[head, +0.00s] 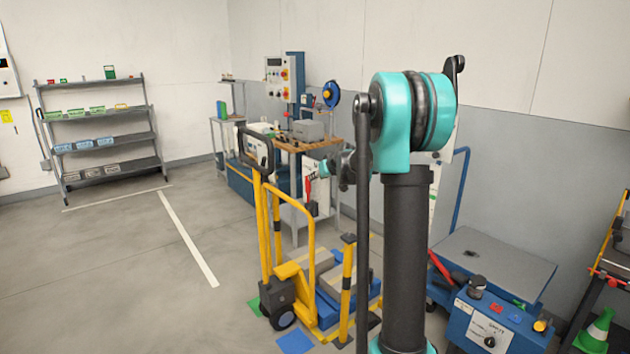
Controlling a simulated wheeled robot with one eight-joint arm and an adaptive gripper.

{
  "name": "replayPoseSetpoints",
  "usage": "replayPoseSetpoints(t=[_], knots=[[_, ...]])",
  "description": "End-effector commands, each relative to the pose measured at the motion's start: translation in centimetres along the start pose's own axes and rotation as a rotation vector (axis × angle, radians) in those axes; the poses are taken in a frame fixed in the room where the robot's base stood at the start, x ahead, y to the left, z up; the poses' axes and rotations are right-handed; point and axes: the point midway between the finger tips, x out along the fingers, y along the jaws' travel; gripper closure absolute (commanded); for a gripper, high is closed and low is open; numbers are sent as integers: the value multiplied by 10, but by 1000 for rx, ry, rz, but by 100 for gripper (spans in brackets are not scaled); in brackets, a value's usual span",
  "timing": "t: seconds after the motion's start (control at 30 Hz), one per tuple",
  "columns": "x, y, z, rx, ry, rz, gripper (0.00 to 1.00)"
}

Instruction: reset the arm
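My arm (405,250) stands in the right middle of the head view. Its dark upright link rises to a large teal joint (412,112). A smaller dark and teal part (345,170), which looks like more of my arm, shows just left of the upright link, partly hidden by it. I cannot make out any gripper fingers, and I see nothing held.
A yellow hand truck (310,245) stands close left of my arm. A workbench (318,146) with equipment is behind it. A blue cart (490,322) and a green cone (598,328) are at right. A grey shelf (105,138) stands far left; the left floor is clear.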

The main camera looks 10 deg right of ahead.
Motion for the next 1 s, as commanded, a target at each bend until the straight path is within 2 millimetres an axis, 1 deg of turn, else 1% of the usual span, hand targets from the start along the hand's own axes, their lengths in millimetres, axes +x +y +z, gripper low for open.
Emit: replayPoseSetpoints(t=[0.1,0.43,0.5,0.57,0.67,0.77,0.8,0.87,0.9,0.97,1.0], knots=[[-4,0,0,0,0,0,69],[-6,-1,1,0,-2,-1,69],[-11,-6,8,3,-13,-3,69],[-20,-13,19,9,-33,-6,69],[-45,-33,51,27,-88,-11,69],[-78,-57,96,53,-162,-10,69],[-91,-66,116,65,-193,-7,69],[-112,-78,146,82,-239,0,69],[-125,-86,166,94,-270,8,69],[-146,-97,198,112,-316,20,69],[-159,-103,220,124,-345,31,69]])
